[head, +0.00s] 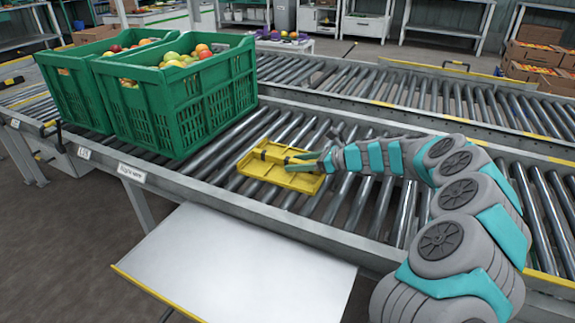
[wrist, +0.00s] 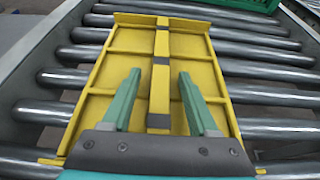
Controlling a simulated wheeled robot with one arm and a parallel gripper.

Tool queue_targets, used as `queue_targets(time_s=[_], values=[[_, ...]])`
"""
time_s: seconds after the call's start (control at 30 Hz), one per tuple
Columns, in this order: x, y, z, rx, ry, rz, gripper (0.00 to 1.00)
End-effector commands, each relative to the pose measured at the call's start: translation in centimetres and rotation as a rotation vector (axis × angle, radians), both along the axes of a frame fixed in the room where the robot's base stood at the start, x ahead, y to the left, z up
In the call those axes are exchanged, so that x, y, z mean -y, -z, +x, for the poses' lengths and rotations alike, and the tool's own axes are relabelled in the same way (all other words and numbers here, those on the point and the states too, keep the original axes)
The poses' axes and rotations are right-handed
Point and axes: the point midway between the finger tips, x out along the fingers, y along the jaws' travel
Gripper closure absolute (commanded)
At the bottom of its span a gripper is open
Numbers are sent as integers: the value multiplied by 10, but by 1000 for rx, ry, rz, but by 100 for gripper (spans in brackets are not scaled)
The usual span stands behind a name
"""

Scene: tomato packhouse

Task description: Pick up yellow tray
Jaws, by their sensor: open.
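The yellow tray (head: 283,170) lies on the rollers of the near conveyor, right of the green crates. In the wrist view the yellow tray (wrist: 120,72) fills the middle, with raised ribs and a grey-and-yellow bar along its centre. My gripper (head: 298,160) is over the tray in the head view. In the wrist view my gripper (wrist: 158,75) has its two green fingers spread apart, one on each side of the central bar. Nothing is held between them. I cannot tell whether the fingertips touch the tray.
Two green crates (head: 180,110) of tomatoes stand on the conveyor to the left. A metal side rail (head: 215,195) edges the near conveyor (head: 345,205). A white sheet-like table (head: 235,265) is in front. Rollers right of the tray are clear apart from my arm.

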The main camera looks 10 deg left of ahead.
Motion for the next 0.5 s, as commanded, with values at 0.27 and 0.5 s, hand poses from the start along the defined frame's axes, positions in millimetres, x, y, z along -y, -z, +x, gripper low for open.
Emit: queue_targets(time_s=[0.27,0.5], values=[[0,0,0,0,0,0,67],[0,0,0,0,0,0,94]])
